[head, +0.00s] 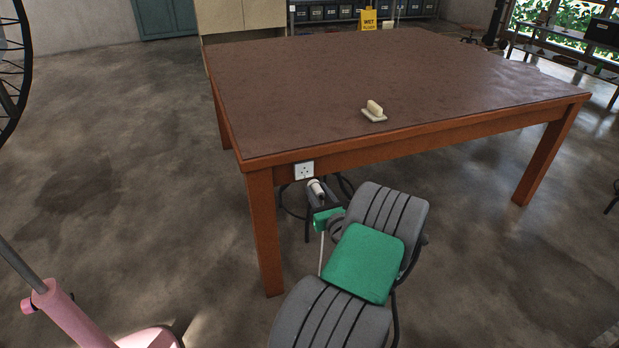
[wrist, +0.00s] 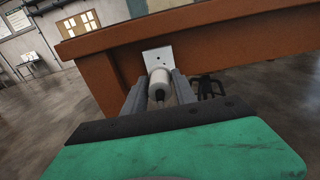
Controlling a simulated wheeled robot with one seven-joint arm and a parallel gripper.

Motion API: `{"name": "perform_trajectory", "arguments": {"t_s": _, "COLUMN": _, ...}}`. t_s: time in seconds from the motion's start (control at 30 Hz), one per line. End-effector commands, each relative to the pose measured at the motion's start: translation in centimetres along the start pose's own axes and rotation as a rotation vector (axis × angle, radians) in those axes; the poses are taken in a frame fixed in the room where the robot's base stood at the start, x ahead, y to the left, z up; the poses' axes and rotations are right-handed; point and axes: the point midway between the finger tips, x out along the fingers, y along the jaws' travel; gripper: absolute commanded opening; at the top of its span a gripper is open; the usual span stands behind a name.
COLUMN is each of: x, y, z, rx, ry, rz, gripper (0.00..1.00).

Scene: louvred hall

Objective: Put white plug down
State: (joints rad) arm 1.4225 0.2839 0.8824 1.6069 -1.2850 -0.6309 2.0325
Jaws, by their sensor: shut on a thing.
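The white plug (wrist: 159,84) is held between the two grey fingers of my gripper (wrist: 158,92). In the head view the plug (head: 316,187) and my gripper (head: 318,191) are low at the table's front left corner, just under the white socket plate (head: 304,170). The plate is fixed to the table's wooden front edge. In the wrist view the plug's far end overlaps the socket plate (wrist: 156,57); I cannot tell whether they touch. A dark tip shows at the plug's near end. My gripper is shut on the plug.
The brown table top (head: 300,75) is mostly bare. A cream block on a pale base (head: 374,111) stands near its front edge. A dark stool (head: 343,187) is partly hidden under the table. A pink object (head: 75,318) is at lower left.

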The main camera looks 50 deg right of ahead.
Motion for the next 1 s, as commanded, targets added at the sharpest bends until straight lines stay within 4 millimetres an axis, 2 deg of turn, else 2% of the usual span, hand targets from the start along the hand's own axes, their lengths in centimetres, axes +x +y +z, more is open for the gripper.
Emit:
{"name": "perform_trajectory", "arguments": {"t_s": 0.37, "x": 0.0, "y": 0.4, "z": -0.3, "rx": 0.002, "ry": 0.001, "rz": 0.015, "gripper": 0.00}}
{"name": "perform_trajectory", "arguments": {"t_s": 0.47, "x": -0.4, "y": 1.4, "z": -2.1, "rx": 0.007, "ry": 0.004, "rz": 0.038, "gripper": 0.00}}
{"name": "perform_trajectory", "arguments": {"t_s": 0.67, "x": -2.9, "y": 4.9, "z": -6.3, "rx": 0.009, "ry": 0.005, "rz": 0.056, "gripper": 0.00}}
{"name": "perform_trajectory", "arguments": {"t_s": 0.87, "x": -4.2, "y": 7.2, "z": -5.8, "rx": -0.002, "ry": -0.002, "rz": 0.071, "gripper": 0.00}}
{"name": "perform_trajectory", "arguments": {"t_s": 1.0, "x": -4.8, "y": 10.2, "z": -4.4, "rx": -0.002, "ry": -0.002, "rz": 0.113, "gripper": 0.00}}
